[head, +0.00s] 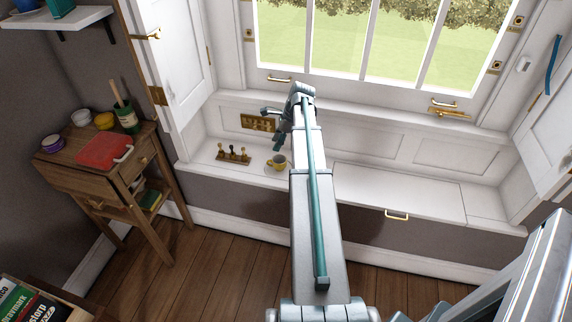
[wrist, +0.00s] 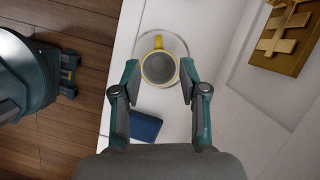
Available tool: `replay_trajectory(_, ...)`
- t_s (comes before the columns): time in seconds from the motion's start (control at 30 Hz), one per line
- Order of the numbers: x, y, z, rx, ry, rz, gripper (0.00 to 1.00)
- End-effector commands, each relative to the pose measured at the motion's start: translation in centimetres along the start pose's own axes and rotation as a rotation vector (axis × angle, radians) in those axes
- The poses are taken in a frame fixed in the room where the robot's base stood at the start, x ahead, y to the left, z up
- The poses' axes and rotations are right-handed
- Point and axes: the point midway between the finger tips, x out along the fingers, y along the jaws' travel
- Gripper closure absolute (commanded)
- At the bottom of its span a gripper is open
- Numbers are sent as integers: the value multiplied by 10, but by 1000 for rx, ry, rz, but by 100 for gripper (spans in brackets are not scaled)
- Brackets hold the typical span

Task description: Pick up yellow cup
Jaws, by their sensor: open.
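The yellow cup (head: 276,162) stands upright on the white window ledge, just left of my arm in the head view. In the wrist view the cup (wrist: 158,46) is seen from above, with its grey inside showing and its handle pointing toward the top of the picture. It seems to sit on a round clear or pale saucer (wrist: 180,46). My gripper (wrist: 158,76) is open, with a finger on each side of the cup's near part. Whether a finger touches it I cannot tell.
A small blue object (wrist: 145,126) lies on the ledge near the cup. A rack with several dark pegs (head: 233,154) stands left of it, and a gold plaque (head: 258,123) is on the panel behind. The ledge (head: 375,195) is clear to the right.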

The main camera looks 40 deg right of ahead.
Motion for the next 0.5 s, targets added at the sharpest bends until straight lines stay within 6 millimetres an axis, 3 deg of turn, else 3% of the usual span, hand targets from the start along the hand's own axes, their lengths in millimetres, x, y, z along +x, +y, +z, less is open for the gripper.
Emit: replay_trajectory(0.5,55,0,-1,25,2,1,57)
